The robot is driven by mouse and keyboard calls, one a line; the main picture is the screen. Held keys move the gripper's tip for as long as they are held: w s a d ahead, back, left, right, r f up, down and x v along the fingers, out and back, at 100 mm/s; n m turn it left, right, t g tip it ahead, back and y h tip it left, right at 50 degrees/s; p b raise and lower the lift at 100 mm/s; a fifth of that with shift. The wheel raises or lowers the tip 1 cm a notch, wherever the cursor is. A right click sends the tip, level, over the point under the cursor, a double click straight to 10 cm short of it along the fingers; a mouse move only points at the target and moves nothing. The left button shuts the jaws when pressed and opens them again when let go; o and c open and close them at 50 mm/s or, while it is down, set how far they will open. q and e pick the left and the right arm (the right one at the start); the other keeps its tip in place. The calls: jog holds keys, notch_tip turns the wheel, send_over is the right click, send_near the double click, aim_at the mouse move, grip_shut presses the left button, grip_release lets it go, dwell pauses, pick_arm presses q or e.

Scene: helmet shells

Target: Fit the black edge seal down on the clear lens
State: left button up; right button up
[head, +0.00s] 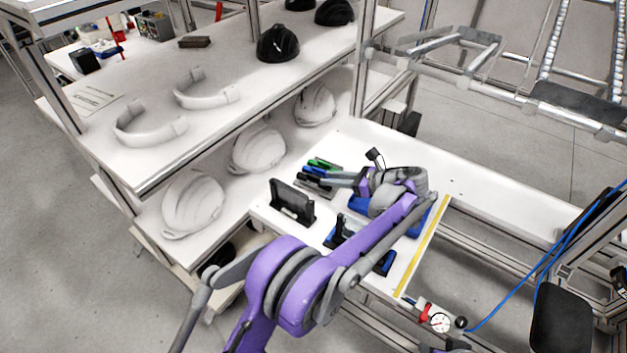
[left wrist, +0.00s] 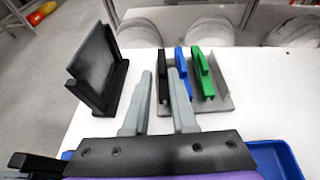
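The black edge seal (left wrist: 163,82) stands in a grey rack (left wrist: 217,104) beside a blue seal (left wrist: 184,70) and a green seal (left wrist: 203,72). In the head view the rack (head: 318,190) is partly covered by my gripper. My left gripper (left wrist: 160,72) is open; its two grey fingers point at the rack, with the black seal appearing between their tips. I cannot tell whether they touch it. In the head view the left gripper (head: 330,178) is low over the table. A dark, see-through-looking panel, seemingly the lens (left wrist: 95,62), stands upright in a black holder (left wrist: 118,80), left of the fingers.
A blue tray (left wrist: 278,158) lies under my left wrist. Blue and black fixtures (head: 385,263) sit near the table's front, by a yellow strip (head: 424,245). White helmet shells (head: 192,203) stand on the left shelf. The white table (head: 480,190) is clear at the right.

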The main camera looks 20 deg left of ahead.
aim_at(318, 178)
pick_arm(q)
jog(key=x, duration=0.5)
jog(key=shift+w, duration=0.15)
jog(key=shift+d, duration=0.1)
grip_shut()
